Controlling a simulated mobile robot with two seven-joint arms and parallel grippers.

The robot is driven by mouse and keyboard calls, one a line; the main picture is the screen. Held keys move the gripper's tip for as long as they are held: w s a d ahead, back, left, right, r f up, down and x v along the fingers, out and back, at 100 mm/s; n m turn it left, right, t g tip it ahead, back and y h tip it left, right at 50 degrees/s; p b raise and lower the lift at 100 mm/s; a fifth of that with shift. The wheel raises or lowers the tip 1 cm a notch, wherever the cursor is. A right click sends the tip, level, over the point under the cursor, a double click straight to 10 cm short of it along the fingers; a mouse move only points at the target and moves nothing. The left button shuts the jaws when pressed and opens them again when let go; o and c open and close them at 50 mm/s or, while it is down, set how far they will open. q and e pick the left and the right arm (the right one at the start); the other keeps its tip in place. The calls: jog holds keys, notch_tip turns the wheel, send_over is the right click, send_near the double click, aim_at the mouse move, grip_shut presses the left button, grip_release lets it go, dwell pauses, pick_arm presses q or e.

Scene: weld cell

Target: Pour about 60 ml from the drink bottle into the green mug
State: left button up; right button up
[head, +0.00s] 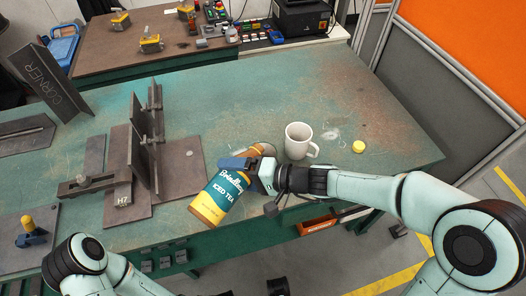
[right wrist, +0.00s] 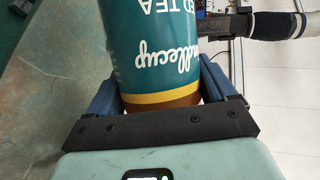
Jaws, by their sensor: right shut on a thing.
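The drink bottle (head: 219,197), labelled iced tea in teal and yellow, is tilted, its base at lower left and its neck toward the mug at upper right. The label shows upside down between the fingers in the right wrist view (right wrist: 155,50). The only mug in sight is white (head: 297,142), not green; it stands upright just right of the bottle's neck, handle to the right. No stream of liquid shows. My left arm enters at lower left; its gripper cannot be made out clearly.
A yellow cap (head: 358,146) lies right of the mug on the worn green table (head: 385,118). A steel fixture (head: 130,165) with upright plates fills the table's left side. Behind stands another bench (head: 150,50) with yellow tools. The table's right part is mostly clear.

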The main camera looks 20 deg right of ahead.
aim_at(234, 186)
jog(key=shift+s+a, duration=0.1)
dwell(0.3)
jog(key=shift+r, duration=0.25)
jog(key=shift+s+a+f, duration=0.1)
jog(key=shift+s, duration=0.05)
dwell(0.4)
jog(key=shift+r+m, duration=0.2)
jog(key=shift+m, duration=0.1)
jog(key=f+b, duration=0.1)
jog(key=f+n+h, duration=0.1)
jog(key=s+f+n+b, duration=0.1)
jog(key=shift+a+f+b, duration=0.2)
jog(key=shift+a+b, duration=0.1)
jog(key=shift+a, duration=0.1)
jog(key=shift+r+t+h, duration=0.25)
jog(key=shift+t+h, duration=0.05)
jog(key=shift+w+d+f+n+b, duration=0.1)
jog(key=shift+w+n+b, duration=0.1)
jog(key=shift+n+b, duration=0.15)
pick_arm(q)
jog(key=shift+t, duration=0.6)
jog(key=shift+w+a+f, duration=0.2)
jog(key=shift+w+f, duration=0.4)
jog(key=shift+f, duration=0.05)
jog(key=shift+w+a+f, duration=0.25)
jog(key=shift+w+f, duration=0.3)
jog(key=shift+f, duration=0.05)
jog(key=shift+w+a+f, duration=0.2)
jog(key=shift+w+f, duration=0.4)
jog(key=shift+f, duration=0.05)
